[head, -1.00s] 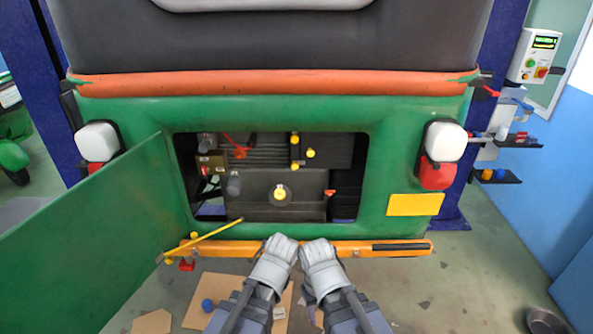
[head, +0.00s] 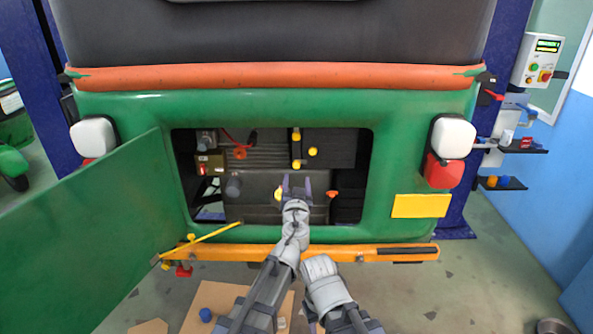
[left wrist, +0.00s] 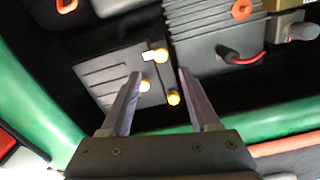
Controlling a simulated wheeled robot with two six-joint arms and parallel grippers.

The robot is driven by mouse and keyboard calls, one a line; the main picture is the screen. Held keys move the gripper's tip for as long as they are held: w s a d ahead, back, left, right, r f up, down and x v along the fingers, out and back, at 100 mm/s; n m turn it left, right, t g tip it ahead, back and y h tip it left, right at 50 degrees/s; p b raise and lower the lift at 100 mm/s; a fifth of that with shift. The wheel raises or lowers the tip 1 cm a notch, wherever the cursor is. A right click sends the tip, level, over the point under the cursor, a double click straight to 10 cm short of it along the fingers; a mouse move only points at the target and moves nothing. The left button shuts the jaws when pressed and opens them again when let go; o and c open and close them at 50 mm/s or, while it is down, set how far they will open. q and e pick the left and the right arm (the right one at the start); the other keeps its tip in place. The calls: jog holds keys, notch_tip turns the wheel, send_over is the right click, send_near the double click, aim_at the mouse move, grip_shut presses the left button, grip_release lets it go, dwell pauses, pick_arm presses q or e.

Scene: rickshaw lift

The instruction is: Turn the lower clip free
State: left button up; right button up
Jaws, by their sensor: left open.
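The lower yellow clip (head: 296,164) sits at the bottom of a small dark upright strip inside the open bay. It also shows in the left wrist view (left wrist: 161,55), which looks upside down. An upper yellow clip (head: 296,136) and a side yellow clip (head: 313,151) are close by. My left gripper (head: 297,181) is open and empty, its two fingers pointing into the bay just below the lower clip. In the left wrist view the clips lie beyond and between the fingers, apart from them. My right gripper (head: 319,266) is low, in front of the orange bumper; its fingers cannot be made out.
The green vehicle body (head: 400,150) frames the bay opening. A green panel (head: 95,230) hangs open at left, with a yellow rod (head: 205,239) by it. The orange bumper (head: 345,252) crosses below. A yellow cap and an orange knob (head: 332,194) flank my left fingers.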

aim_at(297, 165)
pick_arm(q)
jog(key=w, duration=0.7)
jog(key=shift+w, duration=0.4)
grip_shut()
